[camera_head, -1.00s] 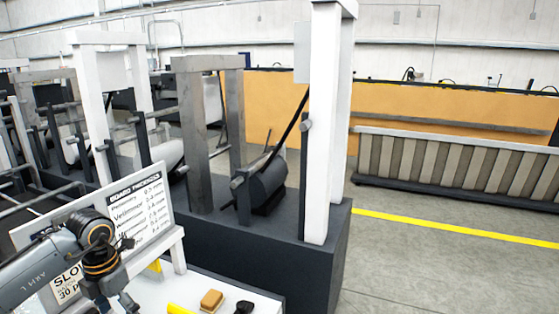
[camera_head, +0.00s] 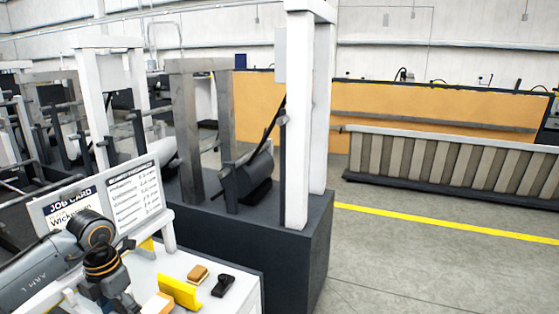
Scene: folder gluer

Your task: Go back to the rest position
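My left arm comes in from the lower left in the head view. Its gripper (camera_head: 112,298) hangs low over the near white worktop, by the bottom edge of the picture. The fingers are dark and partly cut off there, so I cannot tell whether they are open or shut, or whether they touch anything. My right gripper is not in view.
The white worktop (camera_head: 240,290) carries a yellow piece (camera_head: 180,292), a tan block (camera_head: 198,272) and a black object (camera_head: 223,286). A sign board (camera_head: 135,192) stands behind my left arm. A dark machine base (camera_head: 295,265) stands beyond. Floor at right is clear.

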